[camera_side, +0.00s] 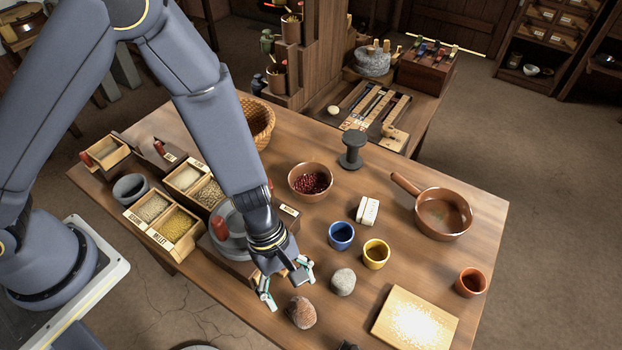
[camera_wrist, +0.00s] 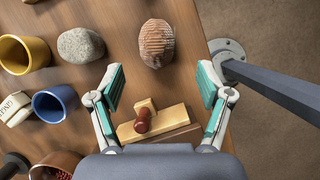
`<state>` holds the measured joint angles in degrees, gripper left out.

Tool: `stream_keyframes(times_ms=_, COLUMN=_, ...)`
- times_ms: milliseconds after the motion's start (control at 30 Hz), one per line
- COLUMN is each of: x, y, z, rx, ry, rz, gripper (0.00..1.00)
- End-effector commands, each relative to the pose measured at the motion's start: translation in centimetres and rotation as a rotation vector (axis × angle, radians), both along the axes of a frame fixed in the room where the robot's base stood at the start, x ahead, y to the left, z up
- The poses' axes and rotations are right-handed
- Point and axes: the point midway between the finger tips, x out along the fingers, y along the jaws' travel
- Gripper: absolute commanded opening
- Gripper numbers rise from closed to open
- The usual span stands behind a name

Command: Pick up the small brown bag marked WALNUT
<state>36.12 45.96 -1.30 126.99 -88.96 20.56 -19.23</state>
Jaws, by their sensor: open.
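I can make out no brown bag with WALNUT lettering in either view. A small cream packet (camera_side: 367,210) with dark marks lies mid-table; the wrist view cuts it off at the left edge (camera_wrist: 14,108), its lettering only partly readable. A rounded, ribbed brown lump (camera_side: 302,312) rests near the table's front edge; it also shows in the wrist view (camera_wrist: 156,43), with no lettering visible. My gripper (camera_side: 286,283) is open and empty, just left of the lump. In the wrist view, its teal-padded fingers (camera_wrist: 160,75) are spread apart, with the lump beyond their tips.
Near the lump are a grey stone (camera_side: 343,282), a blue cup (camera_side: 341,236) and a yellow cup (camera_side: 376,254). A board (camera_side: 414,322) lies at front right. A wooden block with a red knob (camera_wrist: 142,122) sits between my fingers in the wrist view. A grey bar (camera_wrist: 275,82) crosses at right.

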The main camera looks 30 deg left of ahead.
Motion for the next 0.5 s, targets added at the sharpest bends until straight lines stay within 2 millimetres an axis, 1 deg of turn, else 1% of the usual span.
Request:
stream_keyframes(times_ms=33, x=-0.2, y=-0.3, z=-0.8, rx=0.001, ry=0.002, rz=-0.002, gripper=0.78)
stream_keyframes(times_ms=100, x=-0.2, y=-0.6, z=-1.6, rx=0.0, ry=0.001, rz=0.0, gripper=0.78)
stream_keyframes(times_ms=267, x=-0.3, y=-1.0, z=-2.5, rx=0.0, ry=-0.001, rz=-0.001, gripper=0.78)
stream_keyframes(times_ms=333, x=-0.3, y=-1.3, z=-3.2, rx=0.001, ry=0.0, rz=0.0, gripper=0.78)
stream_keyframes(times_ms=500, x=-0.5, y=-2.5, z=-5.7, rx=0.0, ry=0.0, rz=-0.001, gripper=0.78)
